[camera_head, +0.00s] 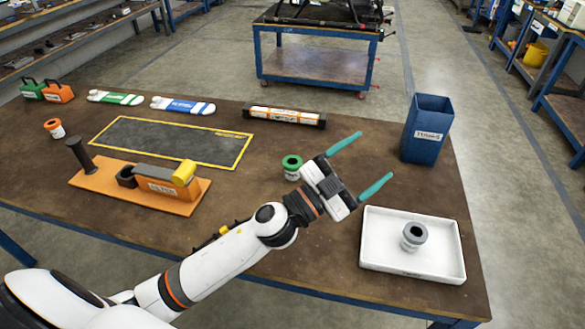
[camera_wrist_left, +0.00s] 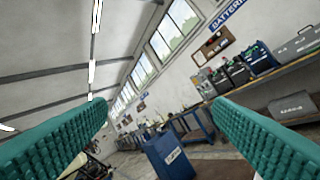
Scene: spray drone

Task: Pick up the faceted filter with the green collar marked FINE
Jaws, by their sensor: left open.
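A small filter with a green collar (camera_head: 292,163) stands upright on the brown table, just left of my left gripper; its label is too small to read. My left gripper (camera_head: 360,164) is open and empty, its two teal fingers spread and pointing right and away above the table. In the left wrist view the teal fingers (camera_wrist_left: 160,135) are wide apart with nothing between them. Two similar pieces show: one with an orange collar (camera_head: 54,128) at the far left, and one with a grey collar (camera_head: 413,235) in the white tray. My right gripper is not in view.
A white tray (camera_head: 377,252) lies at the table's right front. A blue bin (camera_head: 427,128) stands at the back right. An orange fixture (camera_head: 180,204) and a yellow-edged dark mat (camera_head: 170,142) take up the left. A dark bar with an orange-white label (camera_head: 284,115) lies at the back.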

